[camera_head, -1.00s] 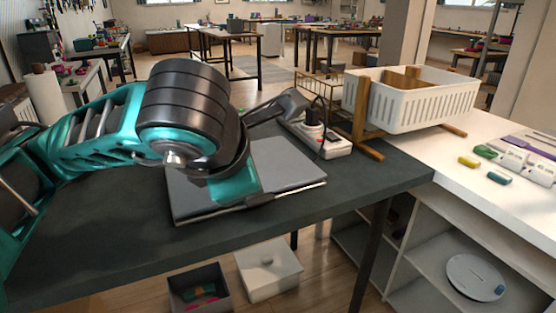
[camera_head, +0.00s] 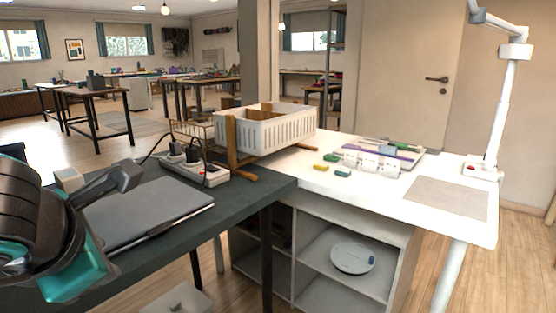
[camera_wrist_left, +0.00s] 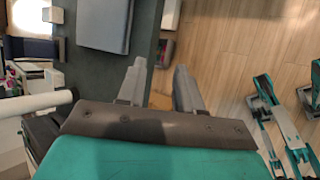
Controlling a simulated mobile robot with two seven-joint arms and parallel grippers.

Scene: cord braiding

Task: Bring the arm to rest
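My left arm comes in at the left edge of the head view, with its dark and teal wrist low over the dark table (camera_head: 230,205). My left gripper (camera_head: 128,178) is partly hidden there, its dark finger near the closed grey laptop (camera_head: 160,208). In the left wrist view the gripper (camera_wrist_left: 157,85) has its two grey fingers apart with nothing between them. Below them are the edge of the dark table and the wooden floor. The laptop (camera_wrist_left: 104,25) lies beyond the fingers. My right gripper cannot be made out.
A white power strip (camera_head: 212,178) with black plugs lies behind the laptop. A white basket (camera_head: 268,133) stands at the back on a wooden frame. The white table (camera_head: 380,205) at the right holds small coloured pieces and a lamp (camera_head: 500,110).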

